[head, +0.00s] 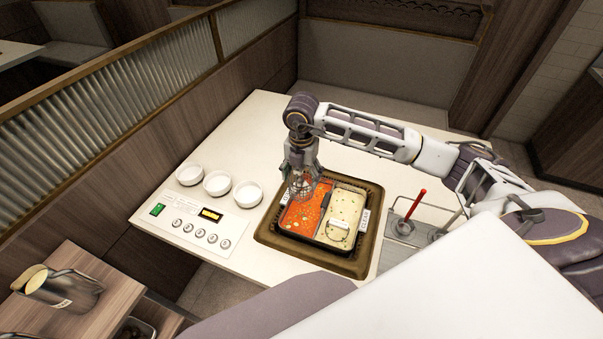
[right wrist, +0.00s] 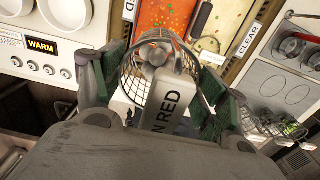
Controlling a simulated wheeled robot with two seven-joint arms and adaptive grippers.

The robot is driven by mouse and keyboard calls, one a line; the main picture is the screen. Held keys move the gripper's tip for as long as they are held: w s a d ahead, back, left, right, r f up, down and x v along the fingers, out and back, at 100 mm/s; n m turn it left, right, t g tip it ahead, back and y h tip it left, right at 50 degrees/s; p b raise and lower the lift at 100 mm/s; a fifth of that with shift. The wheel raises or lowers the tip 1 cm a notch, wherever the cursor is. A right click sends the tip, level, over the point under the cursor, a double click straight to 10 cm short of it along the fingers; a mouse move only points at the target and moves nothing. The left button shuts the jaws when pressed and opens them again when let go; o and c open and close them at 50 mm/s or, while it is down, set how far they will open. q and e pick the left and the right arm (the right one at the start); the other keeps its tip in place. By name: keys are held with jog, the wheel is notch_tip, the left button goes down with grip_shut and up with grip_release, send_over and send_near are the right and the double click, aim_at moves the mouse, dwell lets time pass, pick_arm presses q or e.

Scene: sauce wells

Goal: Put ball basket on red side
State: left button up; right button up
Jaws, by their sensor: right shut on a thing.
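The ball basket (head: 301,188), a wire mesh strainer, hangs from my right gripper (head: 302,165) over the upper left part of the pot's red side (head: 302,218). In the right wrist view, grey balls show inside the basket (right wrist: 133,75). My right gripper (right wrist: 165,95) is shut on its grey handle plate, whose visible lettering ends in "RED". The red broth (right wrist: 165,15) lies beyond the basket in that view. The pale clear side (head: 349,203) is right of a dark divider. Whether the basket touches the broth I cannot tell. My left gripper is not in view.
A brown frame (head: 265,234) surrounds the pot. Three white bowls (head: 217,183) and a control panel (head: 203,226) are at the left. A metal holder (head: 405,228) with a red-handled tool stands at the right. The table's back left is clear.

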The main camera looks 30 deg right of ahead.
jog(key=shift+f, duration=0.75)
jog(key=shift+f+b, duration=2.65)
jog(key=shift+f, duration=0.9)
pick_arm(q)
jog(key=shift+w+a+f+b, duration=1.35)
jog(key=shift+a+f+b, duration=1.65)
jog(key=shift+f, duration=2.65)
pick_arm(e)
jog(key=shift+f+b, duration=2.6)
jog(key=shift+f, duration=5.1)
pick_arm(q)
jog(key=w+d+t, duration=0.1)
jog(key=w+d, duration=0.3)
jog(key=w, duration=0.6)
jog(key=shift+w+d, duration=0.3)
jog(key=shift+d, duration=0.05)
